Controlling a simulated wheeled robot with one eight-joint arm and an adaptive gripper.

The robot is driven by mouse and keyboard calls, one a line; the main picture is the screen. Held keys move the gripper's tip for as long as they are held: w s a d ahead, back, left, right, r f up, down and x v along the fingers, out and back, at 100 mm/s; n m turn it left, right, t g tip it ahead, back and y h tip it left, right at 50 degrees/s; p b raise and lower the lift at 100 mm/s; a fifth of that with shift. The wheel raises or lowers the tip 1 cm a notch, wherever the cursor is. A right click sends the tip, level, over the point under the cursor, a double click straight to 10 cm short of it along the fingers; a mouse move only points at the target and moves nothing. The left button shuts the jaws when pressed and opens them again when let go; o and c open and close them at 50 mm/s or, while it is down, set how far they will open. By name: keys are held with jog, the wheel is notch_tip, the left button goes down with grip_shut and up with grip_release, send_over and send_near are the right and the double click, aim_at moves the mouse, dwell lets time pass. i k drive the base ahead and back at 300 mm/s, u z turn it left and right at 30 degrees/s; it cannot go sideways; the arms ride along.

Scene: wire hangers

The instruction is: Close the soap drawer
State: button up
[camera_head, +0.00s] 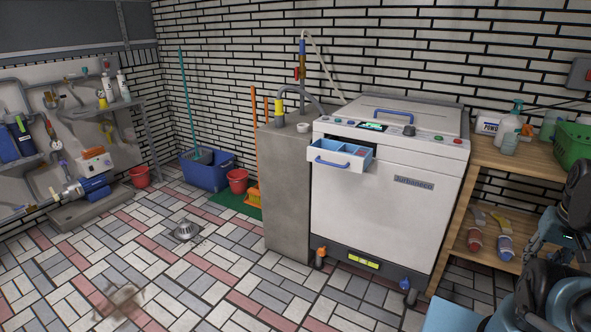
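The soap drawer (337,160) sticks out of the upper left of the white washing machine's front. It is open, with light blue compartments inside and a blue handle (333,163) on its white front. The washing machine (385,215) stands against the brick wall, with a control panel along its top front edge. Dark and blue parts of my arm show at the lower right, well away from the drawer. My gripper's fingertips cannot be made out, so its state does not show.
A grey concrete block (288,195) stands left of the machine, close to the drawer. A wooden shelf (520,165) with bottles and a green basket (573,145) is on the right. The tiled floor (200,275) in front is mostly clear, with a drain (186,230).

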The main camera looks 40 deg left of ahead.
aim_at(329, 153)
jog(key=u, duration=2.75)
jog(key=k, duration=0.8)
jog(key=z, duration=0.85)
jog(key=i, duration=0.4)
